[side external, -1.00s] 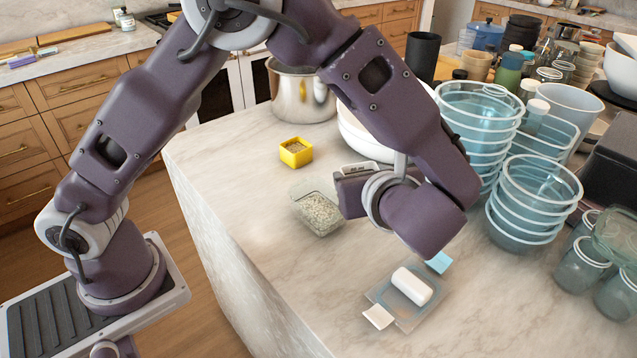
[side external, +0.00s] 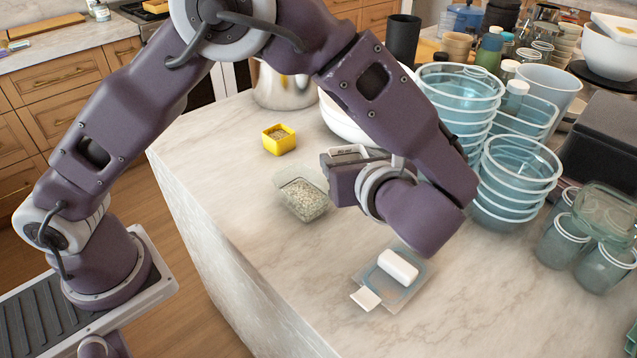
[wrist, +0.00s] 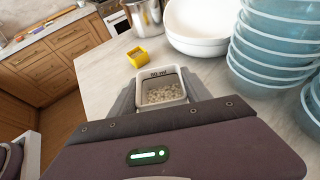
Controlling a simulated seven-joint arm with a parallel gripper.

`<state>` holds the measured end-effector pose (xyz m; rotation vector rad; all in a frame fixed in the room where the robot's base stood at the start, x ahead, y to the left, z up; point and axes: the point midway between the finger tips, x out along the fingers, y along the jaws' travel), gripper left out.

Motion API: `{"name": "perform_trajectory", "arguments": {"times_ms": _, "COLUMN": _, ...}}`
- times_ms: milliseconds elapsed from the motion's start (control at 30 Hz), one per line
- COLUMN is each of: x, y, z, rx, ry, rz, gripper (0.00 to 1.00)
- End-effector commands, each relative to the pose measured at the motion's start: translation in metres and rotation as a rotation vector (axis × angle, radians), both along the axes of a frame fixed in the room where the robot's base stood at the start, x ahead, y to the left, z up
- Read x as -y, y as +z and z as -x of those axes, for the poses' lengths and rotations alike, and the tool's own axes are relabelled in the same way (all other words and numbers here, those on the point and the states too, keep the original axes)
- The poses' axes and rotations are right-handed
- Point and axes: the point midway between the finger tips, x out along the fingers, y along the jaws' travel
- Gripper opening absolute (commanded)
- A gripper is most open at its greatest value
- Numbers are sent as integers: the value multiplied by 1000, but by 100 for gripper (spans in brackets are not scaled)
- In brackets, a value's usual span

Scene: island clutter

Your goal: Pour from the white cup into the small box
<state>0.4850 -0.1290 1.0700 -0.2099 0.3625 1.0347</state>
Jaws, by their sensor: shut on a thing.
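My gripper (wrist: 160,95) is shut on the white cup (wrist: 184,73), whose squarish white rim shows between the grey fingers in the wrist view. Pale grains lie inside the rim and dark print shows at its far side. In the side view my gripper (side external: 340,178) is above the counter, and the cup is mostly hidden by it. A small clear box (side external: 303,198) with pale grains stands on the counter just left of my gripper. A small yellow box (side external: 279,140) with grains stands farther back; it also shows in the wrist view (wrist: 138,57).
A metal pot (side external: 283,88) and white bowls (wrist: 202,27) stand behind. Stacked blue-tinted bowls (side external: 512,180) and glass jars crowd the right. A tray with a white block (side external: 397,266) lies in front. The counter's left side is mostly clear.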

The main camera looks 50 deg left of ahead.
Motion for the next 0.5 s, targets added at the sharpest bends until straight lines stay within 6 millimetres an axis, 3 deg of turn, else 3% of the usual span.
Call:
{"name": "perform_trajectory", "arguments": {"times_ms": 333, "x": -1, "y": 0, "z": 2, "rx": 1, "ry": -5, "rz": -1, "gripper": 13}}
{"name": "perform_trajectory", "arguments": {"times_ms": 500, "x": -21, "y": -1, "z": 38, "rx": 8, "ry": -85, "rz": -15, "gripper": 13}}
